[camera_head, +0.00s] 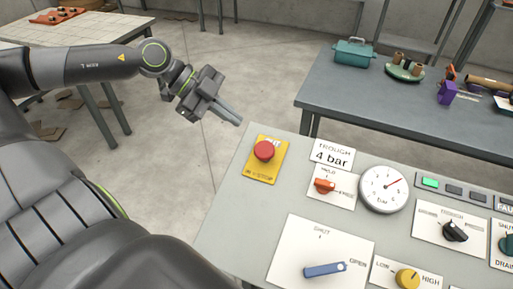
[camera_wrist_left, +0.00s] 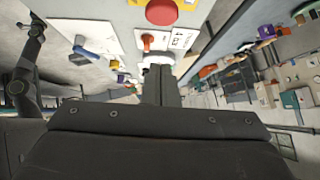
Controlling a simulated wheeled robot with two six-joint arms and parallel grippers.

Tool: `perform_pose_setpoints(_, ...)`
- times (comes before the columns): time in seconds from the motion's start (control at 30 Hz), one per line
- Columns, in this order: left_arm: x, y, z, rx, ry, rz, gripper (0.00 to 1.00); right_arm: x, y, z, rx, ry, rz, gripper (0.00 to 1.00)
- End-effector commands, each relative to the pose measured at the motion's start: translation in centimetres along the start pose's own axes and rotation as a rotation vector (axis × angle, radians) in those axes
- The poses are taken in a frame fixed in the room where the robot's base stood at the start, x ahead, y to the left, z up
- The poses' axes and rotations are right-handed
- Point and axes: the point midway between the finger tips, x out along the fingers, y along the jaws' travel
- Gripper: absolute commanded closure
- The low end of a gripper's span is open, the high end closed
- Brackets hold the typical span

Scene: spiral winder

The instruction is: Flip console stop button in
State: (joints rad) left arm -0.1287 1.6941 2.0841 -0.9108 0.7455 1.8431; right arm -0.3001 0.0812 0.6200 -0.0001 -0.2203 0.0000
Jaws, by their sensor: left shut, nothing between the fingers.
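The console (camera_head: 225,215) is a grey panel at the lower right of the head view. Its stop button (camera_head: 264,150) is a round red knob on a yellow plate (camera_head: 266,172) at the panel's far left corner. My left gripper (camera_head: 238,121) is shut and empty, just beyond and to the left of the button, apart from it. In the left wrist view the red button (camera_wrist_left: 162,12) is at the top middle, and the shut fingers (camera_wrist_left: 161,72) point toward the panel below it. My right gripper is not in view.
On the console are an orange switch (camera_head: 324,186), a pressure gauge (camera_head: 384,189), a blue lever (camera_head: 325,269), a yellow knob (camera_head: 407,278) and a black knob (camera_head: 455,232). A dark table (camera_head: 345,98) behind holds a teal box (camera_head: 354,53).

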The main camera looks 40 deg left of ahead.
Motion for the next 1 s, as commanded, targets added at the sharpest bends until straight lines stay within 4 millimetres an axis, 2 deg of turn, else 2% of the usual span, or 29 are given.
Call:
perform_pose_setpoints(0.03, 0.7, 0.1, 0.1, 0.004, 0.01, -0.003, 1.0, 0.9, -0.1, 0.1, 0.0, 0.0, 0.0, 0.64)
perform_pose_setpoints(0.27, 2.3, 0.0, 0.1, 0.004, 0.005, -0.006, 1.0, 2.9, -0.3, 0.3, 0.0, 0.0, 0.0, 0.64)
perform_pose_setpoints(0.97, 7.2, -0.1, -0.2, 0.001, 0.003, -0.003, 1.0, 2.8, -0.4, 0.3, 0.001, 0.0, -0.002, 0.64)
perform_pose_setpoints(1.0, 7.5, -0.1, 0.3, -0.004, 0.002, -0.001, 1.0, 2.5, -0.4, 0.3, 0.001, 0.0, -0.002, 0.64)
